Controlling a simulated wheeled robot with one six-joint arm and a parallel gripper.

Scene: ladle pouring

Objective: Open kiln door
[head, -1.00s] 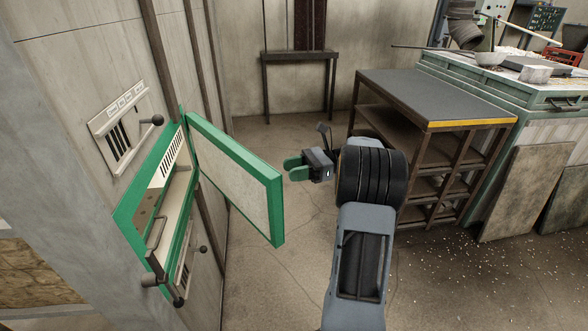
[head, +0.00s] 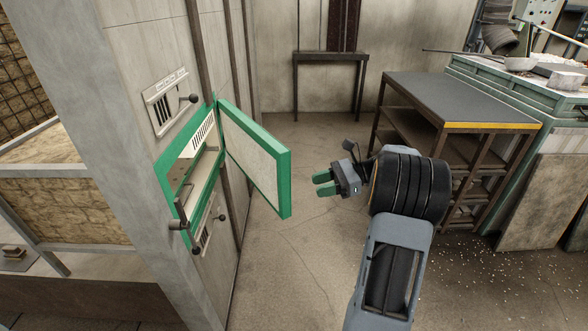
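The kiln door (head: 250,157) is a pale panel in a green frame. It stands swung wide open to the right of the green-framed kiln opening (head: 190,175), whose light interior shows. A dark handle (head: 181,200) is at the opening's lower left. My gripper (head: 320,184) has two green-tipped fingers with a gap between them. It is open and empty, to the right of the door and apart from it.
A vent panel with a knob (head: 171,100) is above the opening and another (head: 208,228) below. A dark-topped shelf table (head: 450,100) stands at the right, with a green-edged workbench (head: 520,80) behind it. The floor below the door is clear.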

